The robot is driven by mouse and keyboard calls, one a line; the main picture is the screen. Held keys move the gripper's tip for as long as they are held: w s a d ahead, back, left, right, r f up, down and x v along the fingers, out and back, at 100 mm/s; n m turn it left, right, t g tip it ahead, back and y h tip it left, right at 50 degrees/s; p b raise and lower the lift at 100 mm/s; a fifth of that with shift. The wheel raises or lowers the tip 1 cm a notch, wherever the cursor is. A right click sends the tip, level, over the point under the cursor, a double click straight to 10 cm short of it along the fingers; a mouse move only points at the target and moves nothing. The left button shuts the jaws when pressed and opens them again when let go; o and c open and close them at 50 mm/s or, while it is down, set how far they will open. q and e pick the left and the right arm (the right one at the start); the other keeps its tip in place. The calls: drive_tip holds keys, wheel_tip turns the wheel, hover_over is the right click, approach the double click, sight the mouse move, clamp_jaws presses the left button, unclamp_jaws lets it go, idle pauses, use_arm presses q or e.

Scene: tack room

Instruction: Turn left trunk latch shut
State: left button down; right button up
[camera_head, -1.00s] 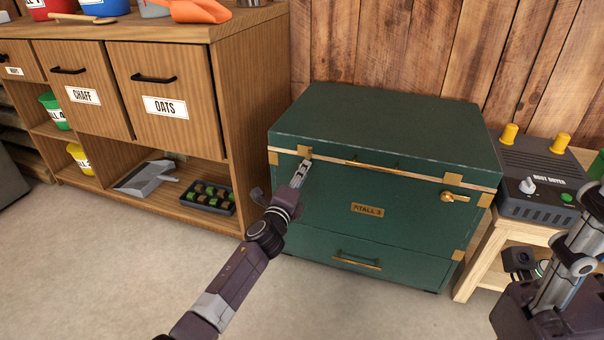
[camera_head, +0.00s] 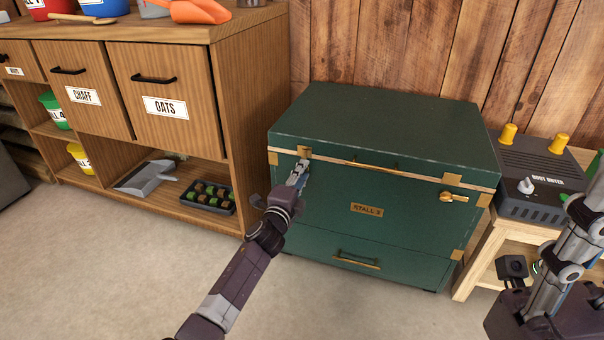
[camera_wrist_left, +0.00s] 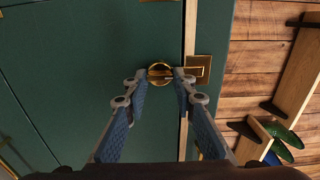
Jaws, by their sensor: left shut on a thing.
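The green trunk (camera_head: 385,125) stands closed on the floor against the plank wall. Its left latch (camera_wrist_left: 160,73) is a round brass piece in the left wrist view, near the lid seam; in the head view my gripper hides it. My left gripper (camera_head: 301,168) is at the trunk's upper left front, and its fingertips (camera_wrist_left: 161,76) are shut on the latch from both sides. The right latch (camera_head: 453,197) is brass, with its handle lying sideways. Of my right arm, only links show at the right edge; its gripper is not in view.
A wooden cabinet (camera_head: 245,110) with drawers and open shelves stands left of the trunk. A black tray (camera_head: 229,209) sits on its lower shelf. A boot dryer (camera_head: 541,205) rests on a low wooden table (camera_head: 490,258) at the right. The floor in front is clear.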

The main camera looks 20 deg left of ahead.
use_arm(q)
drive_tip(key=c, duration=1.6)
unclamp_jaws()
drive_tip(key=shift+s, duration=0.1)
drive_tip(key=s, duration=1.2)
drive_tip(key=shift+a, duration=0.2)
drive_tip(key=shift+w, duration=0.1)
